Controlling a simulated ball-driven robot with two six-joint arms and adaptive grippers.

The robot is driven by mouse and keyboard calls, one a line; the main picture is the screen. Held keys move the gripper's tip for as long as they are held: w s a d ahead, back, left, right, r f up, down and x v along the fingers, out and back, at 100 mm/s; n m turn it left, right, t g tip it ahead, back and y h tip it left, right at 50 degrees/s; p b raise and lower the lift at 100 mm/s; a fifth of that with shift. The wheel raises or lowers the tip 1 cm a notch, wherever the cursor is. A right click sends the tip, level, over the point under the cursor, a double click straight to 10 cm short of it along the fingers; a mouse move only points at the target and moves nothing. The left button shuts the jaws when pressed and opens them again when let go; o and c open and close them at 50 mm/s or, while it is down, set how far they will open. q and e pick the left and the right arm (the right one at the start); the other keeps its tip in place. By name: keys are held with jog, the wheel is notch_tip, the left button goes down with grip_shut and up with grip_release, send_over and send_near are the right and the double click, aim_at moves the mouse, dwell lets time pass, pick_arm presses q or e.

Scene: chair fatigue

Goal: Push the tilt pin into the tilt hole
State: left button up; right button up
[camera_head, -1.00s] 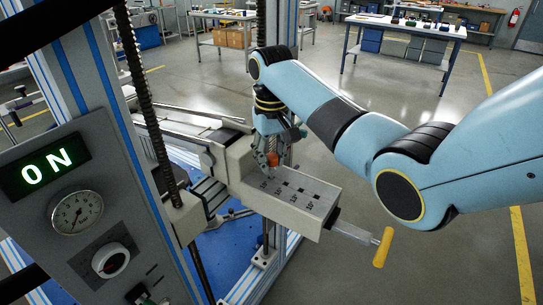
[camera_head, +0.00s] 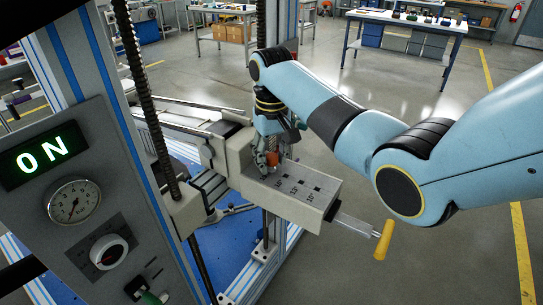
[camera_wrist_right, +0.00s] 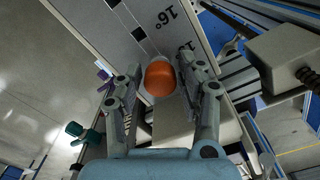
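The tilt pin shows as an orange knob (camera_head: 272,158), which also shows in the right wrist view (camera_wrist_right: 160,78). It stands over the cream block (camera_head: 306,208), whose grey top plate has angle marks and a row of dark square holes. My right gripper (camera_head: 266,150) is down at the block, and its two fingers flank the knob closely, seemingly gripping it. In the right wrist view the gripper (camera_wrist_right: 160,72) has one finger on each side of the knob. The pin's shaft and the hole under it are hidden. My left gripper is not in view.
A control panel (camera_head: 30,225) with a lit ON display, a dial and a round knob stands at the left. A threaded rod (camera_head: 150,95) rises beside it. A yellow handle (camera_head: 383,240) sticks out from the block's right end. The floor at the right is clear.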

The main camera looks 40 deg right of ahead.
jog(key=shift+o, duration=1.2)
notch_tip(320, 180, up, 8)
jog(key=shift+f, duration=0.25)
